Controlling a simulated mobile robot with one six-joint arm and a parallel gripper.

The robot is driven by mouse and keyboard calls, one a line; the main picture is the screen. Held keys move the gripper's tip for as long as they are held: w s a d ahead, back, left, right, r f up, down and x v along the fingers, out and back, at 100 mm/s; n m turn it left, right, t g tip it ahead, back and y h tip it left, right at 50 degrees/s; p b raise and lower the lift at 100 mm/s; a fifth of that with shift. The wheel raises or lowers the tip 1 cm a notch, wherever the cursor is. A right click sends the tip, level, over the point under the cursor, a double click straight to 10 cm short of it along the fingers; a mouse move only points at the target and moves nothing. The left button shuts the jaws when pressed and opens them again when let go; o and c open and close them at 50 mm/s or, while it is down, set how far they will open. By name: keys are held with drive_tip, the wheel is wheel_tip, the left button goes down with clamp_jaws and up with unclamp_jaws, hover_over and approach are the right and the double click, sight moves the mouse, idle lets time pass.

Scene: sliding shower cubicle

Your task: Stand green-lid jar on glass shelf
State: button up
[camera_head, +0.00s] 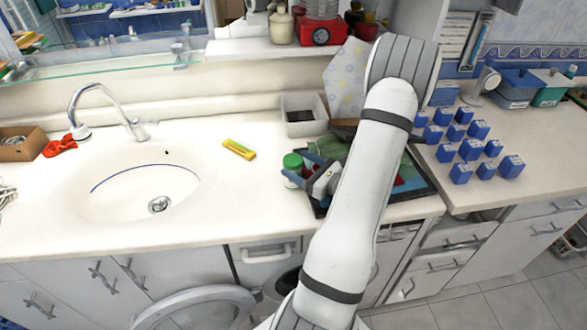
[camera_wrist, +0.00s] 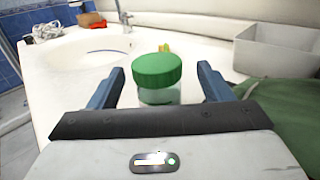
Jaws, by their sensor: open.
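The green-lid jar (camera_head: 292,168) stands upright on the white counter, right of the sink. In the wrist view the jar (camera_wrist: 159,80) is between the two blue fingers, with its green lid toward the camera and clear glass below. My gripper (camera_head: 301,170) is open around the jar, with a visible gap on each side in the wrist view (camera_wrist: 160,85). The glass shelf (camera_head: 100,68) runs along the wall above the sink, at the upper left of the head view. Part of the jar's lower body is hidden by the gripper.
The sink (camera_head: 135,190) with its curved tap (camera_head: 95,95) lies left of the jar. A yellow-green packet (camera_head: 239,149) and a grey-white bin (camera_head: 303,115) are behind it. A dark tray (camera_head: 415,185) lies under my arm. Several blue boxes (camera_head: 470,150) stand at the right.

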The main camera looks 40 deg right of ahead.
sight(286, 157)
drive_tip(key=x, duration=0.1)
drive_tip(key=p+x, duration=0.1)
drive_tip(key=x, duration=0.1)
drive_tip(key=shift+w+a+r, duration=0.25)
drive_tip(key=shift+w+r, duration=0.05)
drive_tip(key=shift+r, duration=0.05)
drive_tip(key=shift+w, duration=0.25)
drive_tip(key=shift+c, duration=0.2)
drive_tip(key=c, duration=1.3)
drive_tip(key=shift+o, duration=0.2)
